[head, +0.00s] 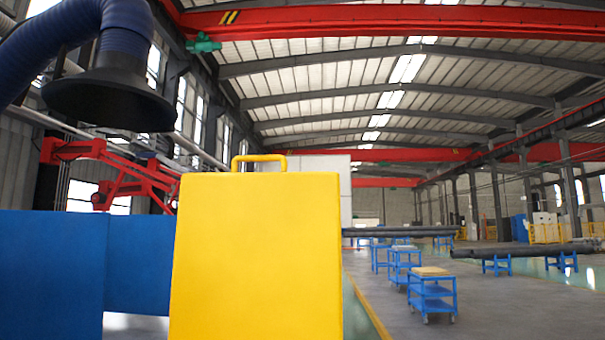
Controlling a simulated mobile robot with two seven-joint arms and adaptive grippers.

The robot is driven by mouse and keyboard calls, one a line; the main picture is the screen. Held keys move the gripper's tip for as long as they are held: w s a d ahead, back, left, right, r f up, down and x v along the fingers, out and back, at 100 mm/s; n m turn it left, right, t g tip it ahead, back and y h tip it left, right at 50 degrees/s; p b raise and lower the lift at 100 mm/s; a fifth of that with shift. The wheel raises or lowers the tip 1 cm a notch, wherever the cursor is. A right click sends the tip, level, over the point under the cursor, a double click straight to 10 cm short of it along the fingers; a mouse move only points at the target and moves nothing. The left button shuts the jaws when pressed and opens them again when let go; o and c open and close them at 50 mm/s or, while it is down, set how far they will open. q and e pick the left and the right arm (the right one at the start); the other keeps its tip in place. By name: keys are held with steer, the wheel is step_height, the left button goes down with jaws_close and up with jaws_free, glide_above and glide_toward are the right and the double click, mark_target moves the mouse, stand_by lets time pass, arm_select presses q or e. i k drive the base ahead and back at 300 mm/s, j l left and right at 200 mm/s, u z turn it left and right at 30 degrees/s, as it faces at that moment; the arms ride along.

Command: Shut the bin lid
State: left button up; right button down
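A large yellow flat-faced body (256,255) stands upright close in front of me in the head view, cut off by the bottom edge. A yellow bar handle (259,160) rises from its top edge, left of the middle. It looks like the bin or its raised lid; I cannot tell which from this face. No hinge, rim or opening shows. Neither of my grippers is in view.
Blue panels (50,270) stand to the left of the yellow body. A dark extraction hood (108,95) hangs at upper left, with a red arm (125,180) below. Blue trolleys (432,292) and grey pipes (525,249) are farther right.

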mark_target(257, 256)
steer(key=z, duration=0.4)
steer(key=l+z, duration=0.15)
steer(key=z, duration=0.2)
steer(key=l+z, duration=0.1)
steer(key=z, duration=0.7)
steer(key=i+l+u, duration=0.1)
steer(key=i+l, duration=0.15)
steer(key=i+l+u, duration=0.15)
steer(key=l, duration=0.2)
steer(key=i+l+u, duration=0.1)
steer(key=i+l, duration=0.2)
steer(key=i+l+u, duration=0.15)
steer(key=l, duration=0.25)
steer(key=i+l+u, duration=0.1)
steer(key=l, duration=0.3)
steer(key=i+j+u, duration=0.1)
steer(key=i+u, duration=0.35)
steer(key=i, duration=0.45)
steer(key=i+l+u, duration=0.2)
steer(key=i+u, duration=0.2)
steer(key=i, duration=0.45)
steer(key=i+u, duration=0.25)
steer(key=u, duration=0.25)
steer(key=i+u, duration=0.25)
steer(key=u, duration=0.25)
steer(key=i+l+u, duration=0.2)
steer(key=u, duration=0.3)
steer(key=i+l+u, duration=0.2)
steer(key=u, duration=0.25)
